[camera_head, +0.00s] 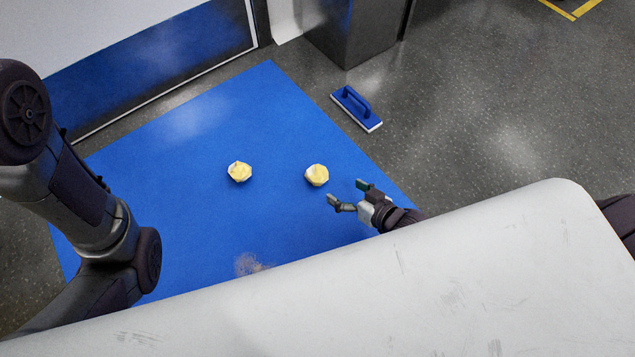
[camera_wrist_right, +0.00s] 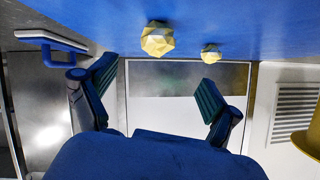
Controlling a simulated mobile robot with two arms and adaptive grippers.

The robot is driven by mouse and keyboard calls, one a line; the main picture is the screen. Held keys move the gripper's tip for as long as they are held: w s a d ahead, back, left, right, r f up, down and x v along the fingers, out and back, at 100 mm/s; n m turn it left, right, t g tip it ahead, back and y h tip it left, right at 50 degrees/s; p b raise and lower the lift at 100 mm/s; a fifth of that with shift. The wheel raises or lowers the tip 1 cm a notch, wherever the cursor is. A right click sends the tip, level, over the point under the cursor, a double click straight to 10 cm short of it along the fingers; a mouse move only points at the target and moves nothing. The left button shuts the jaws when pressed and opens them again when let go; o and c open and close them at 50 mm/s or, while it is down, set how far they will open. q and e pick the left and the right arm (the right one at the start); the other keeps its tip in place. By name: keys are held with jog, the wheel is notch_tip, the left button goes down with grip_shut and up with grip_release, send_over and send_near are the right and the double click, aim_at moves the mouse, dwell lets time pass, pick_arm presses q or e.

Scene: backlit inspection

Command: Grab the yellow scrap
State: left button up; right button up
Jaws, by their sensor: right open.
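Two small crumpled yellow scraps lie apart on the blue mat (camera_head: 190,215) in the head view. The left scrap (camera_head: 239,171) has pale whitish sides; the right scrap (camera_head: 317,175) is yellow on top. My right gripper (camera_head: 347,191) is open and empty, just to the right of and below the right scrap, not around it. In the right wrist view, the gripper (camera_wrist_right: 156,80) has its fingers spread, with a larger, nearer scrap (camera_wrist_right: 157,39) beyond them and a smaller one (camera_wrist_right: 211,53) farther off. My left arm shows at the left, but its gripper is out of view.
A blue-handled float or brush (camera_head: 357,108) lies at the mat's upper right edge. A grey cabinet (camera_head: 355,30) stands behind it. A sandy smudge (camera_head: 252,265) marks the mat near the front. A white surface (camera_head: 450,290) covers the foreground. The mat around the scraps is clear.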

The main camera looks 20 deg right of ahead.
aim_at(324, 179)
jog(key=b+x, duration=0.4)
jog(key=x, duration=0.3)
jog(key=shift+w+f, duration=0.25)
jog(key=b+x, duration=0.2)
jog(key=b, duration=0.1)
jog(key=b+x, duration=0.2)
jog(key=b, duration=0.1)
jog(key=shift+w+d+f, duration=0.1)
jog(key=shift+f, duration=0.35)
jog(key=shift+w, duration=0.25)
jog(key=c, duration=0.8)
